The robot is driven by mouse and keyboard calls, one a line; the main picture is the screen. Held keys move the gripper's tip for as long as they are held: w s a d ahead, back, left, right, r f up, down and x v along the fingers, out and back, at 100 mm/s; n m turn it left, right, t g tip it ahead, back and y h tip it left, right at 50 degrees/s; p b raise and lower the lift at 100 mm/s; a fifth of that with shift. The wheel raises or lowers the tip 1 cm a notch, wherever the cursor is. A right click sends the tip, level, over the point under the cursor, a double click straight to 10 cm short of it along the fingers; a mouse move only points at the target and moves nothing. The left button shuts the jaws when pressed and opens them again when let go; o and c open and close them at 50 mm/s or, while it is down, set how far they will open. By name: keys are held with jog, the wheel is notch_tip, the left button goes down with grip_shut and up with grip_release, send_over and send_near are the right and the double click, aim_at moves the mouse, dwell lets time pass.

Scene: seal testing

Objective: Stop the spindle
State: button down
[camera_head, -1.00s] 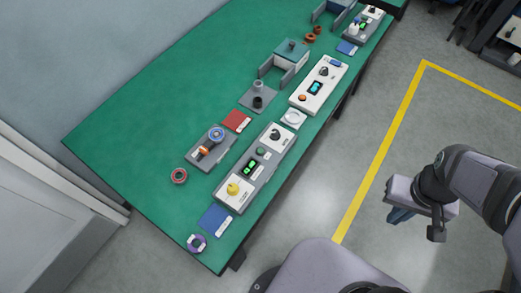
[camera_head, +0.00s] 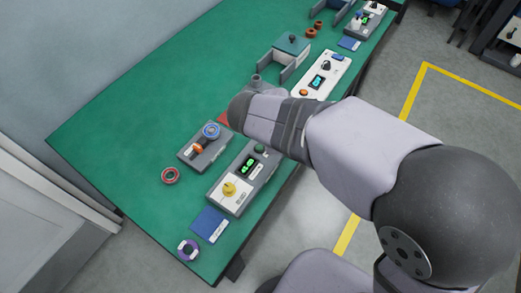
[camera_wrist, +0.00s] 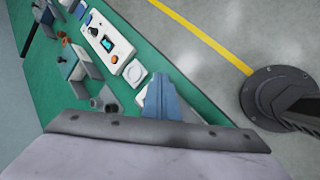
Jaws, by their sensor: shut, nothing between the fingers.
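The spindle unit (camera_head: 204,146) is a grey block carrying a blue ring and an orange part. It lies on the green table at left of centre in the head view. Beside it is a grey control box (camera_head: 243,178) with a yellow knob (camera_head: 229,188), a lit green display (camera_head: 247,167) and a green button (camera_head: 260,149). My arm covers the box's far end. My gripper is hidden behind my arm in the head view. In the wrist view its blue-grey fingers (camera_wrist: 164,97) are shut and empty, near the table edge. Whether they touch anything cannot be told.
A white control box (camera_head: 321,78) with a blue display stands farther along the table (camera_head: 130,120). The left of the table is clear.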

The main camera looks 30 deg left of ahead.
jog(key=s+a+n+t+y+b, duration=0.1)
jog(key=s+a+n, duration=0.3)
jog(key=a, duration=0.4)
jog(key=shift+s+a+r+t+y, duration=0.25)
jog(key=shift+a+t+y, duration=0.1)
jog(key=shift+y, duration=0.15)
jog(key=shift+f, duration=0.15)
jog(key=b, duration=0.8)
send_over(257, 153)
notch_tip(257, 153, down, 9)
jog(key=shift+w+r, duration=0.1)
jog(key=shift+r, duration=0.1)
jog(key=shift+f, duration=0.15)
dwell(1.1)
jog(key=shift+f, duration=0.25)
jog(key=shift+f+b, duration=0.4)
dwell(0.8)
jog(key=shift+r, duration=0.1)
jog(key=shift+r+p, duration=0.75)
